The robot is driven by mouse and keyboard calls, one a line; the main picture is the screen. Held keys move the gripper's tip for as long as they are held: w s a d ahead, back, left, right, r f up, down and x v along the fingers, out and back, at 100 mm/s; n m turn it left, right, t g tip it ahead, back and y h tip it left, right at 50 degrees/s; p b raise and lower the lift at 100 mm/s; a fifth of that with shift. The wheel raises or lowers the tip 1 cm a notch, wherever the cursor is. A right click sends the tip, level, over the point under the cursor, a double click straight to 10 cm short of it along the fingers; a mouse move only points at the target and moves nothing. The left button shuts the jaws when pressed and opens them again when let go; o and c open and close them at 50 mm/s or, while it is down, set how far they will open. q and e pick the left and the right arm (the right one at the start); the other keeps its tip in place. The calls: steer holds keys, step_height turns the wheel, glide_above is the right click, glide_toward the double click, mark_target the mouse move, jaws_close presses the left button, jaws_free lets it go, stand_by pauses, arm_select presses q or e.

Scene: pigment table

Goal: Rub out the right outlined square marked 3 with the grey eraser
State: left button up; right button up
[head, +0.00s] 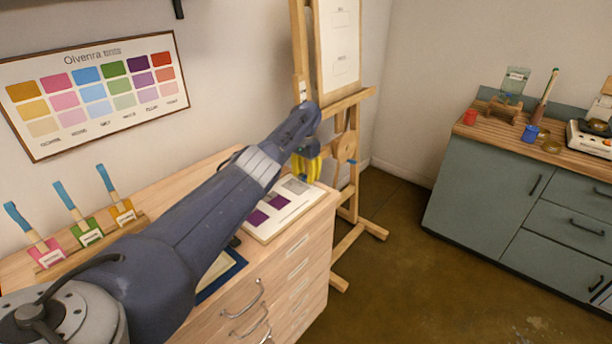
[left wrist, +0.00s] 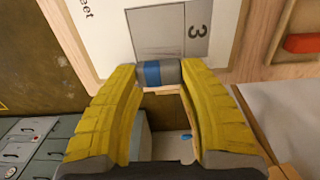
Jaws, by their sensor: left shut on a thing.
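My left gripper (head: 308,172) is over the far right part of the sheet (head: 275,214) on the table. In the left wrist view its yellow fingers (left wrist: 158,78) are shut on the grey eraser (left wrist: 172,71), which has a blue band. The eraser lies across the fingertips, at the edge of the outlined square marked 3 (left wrist: 175,35). I cannot tell if it touches the paper. That square is filled grey and also shows in the head view (head: 295,186), partly behind the gripper. Two purple squares (head: 257,218) are beside it. My right gripper is not in view.
A wooden easel (head: 300,50) stands just behind the table's far end. Brushes in labelled holders (head: 90,232) stand at the left, and a blue-edged tray (head: 222,275) lies nearer the front. A colour chart (head: 95,90) hangs on the wall. A grey-green cabinet (head: 490,190) is at right.

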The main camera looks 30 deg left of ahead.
arm_select(q)
steer(key=shift+s+f, duration=0.2)
steer(key=shift+s, duration=0.25)
steer(key=shift+s+a, duration=0.25)
steer(key=shift+s, duration=0.55)
steer(key=shift+w+d+f, duration=0.1)
steer(key=shift+w, duration=0.6)
steer(key=shift+w+d+f, duration=0.1)
steer(key=shift+w, duration=0.55)
steer(key=shift+f, duration=0.15)
steer(key=shift+s+f, duration=0.15)
steer(key=shift+s, duration=0.55)
steer(key=shift+s+a, duration=0.2)
steer(key=shift+s, duration=0.45)
